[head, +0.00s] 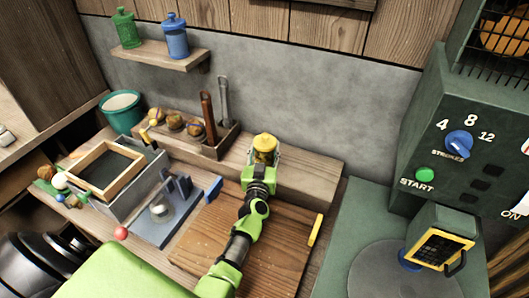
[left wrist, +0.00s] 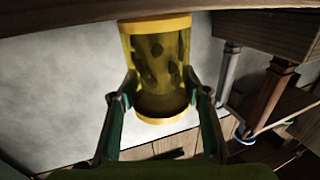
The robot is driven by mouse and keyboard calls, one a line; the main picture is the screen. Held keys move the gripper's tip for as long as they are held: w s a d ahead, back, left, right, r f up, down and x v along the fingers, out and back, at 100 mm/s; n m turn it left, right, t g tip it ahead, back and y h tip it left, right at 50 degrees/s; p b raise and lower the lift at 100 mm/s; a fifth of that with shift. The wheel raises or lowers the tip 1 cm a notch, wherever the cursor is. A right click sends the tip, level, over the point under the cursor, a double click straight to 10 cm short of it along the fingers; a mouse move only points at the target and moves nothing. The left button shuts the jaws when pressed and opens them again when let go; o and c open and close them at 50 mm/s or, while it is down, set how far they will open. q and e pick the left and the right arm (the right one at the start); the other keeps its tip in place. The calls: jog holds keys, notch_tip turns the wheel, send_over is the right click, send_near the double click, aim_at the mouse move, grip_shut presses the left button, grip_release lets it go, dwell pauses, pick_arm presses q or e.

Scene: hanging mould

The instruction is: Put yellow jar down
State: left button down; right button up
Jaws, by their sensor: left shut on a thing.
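The yellow jar (head: 264,146) is in my left gripper (head: 262,160), above the back ledge behind the wooden board in the head view. In the left wrist view the jar (left wrist: 157,60) is translucent yellow with dark spots and a yellow band at each end. The left gripper's fingers (left wrist: 160,100) are closed on its two sides. Whether the jar touches a surface cannot be told. A green jar (head: 125,29) and a blue jar (head: 175,36) stand on the wall shelf (head: 155,54). My right gripper is not in view.
A wooden board (head: 255,235) lies under my left arm. A wooden rack (head: 215,147) with upright tools stands left of the jar. A teal bucket (head: 121,112) is further left. A dark green machine (head: 455,150) with buttons stands at the right.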

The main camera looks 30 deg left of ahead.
pick_arm(q)
jog(key=shift+s+r, duration=0.1)
jog(key=shift+r, duration=0.05)
jog(key=shift+d, duration=0.1)
jog(key=c, duration=1.2)
grip_release()
jog(key=shift+f, duration=0.25)
jog(key=shift+o, duration=0.2)
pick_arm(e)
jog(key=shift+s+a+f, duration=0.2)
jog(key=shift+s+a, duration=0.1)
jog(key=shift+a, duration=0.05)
pick_arm(q)
jog(key=shift+r, duration=0.15)
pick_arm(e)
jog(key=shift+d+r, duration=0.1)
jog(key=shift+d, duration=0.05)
pick_arm(q)
jog(key=shift+s+p, duration=0.25)
jog(key=shift+p, duration=0.05)
jog(key=p+v, duration=0.4)
jog(key=v, duration=0.7)
jog(key=shift+s+d, duration=0.2)
jog(key=shift+s, duration=0.05)
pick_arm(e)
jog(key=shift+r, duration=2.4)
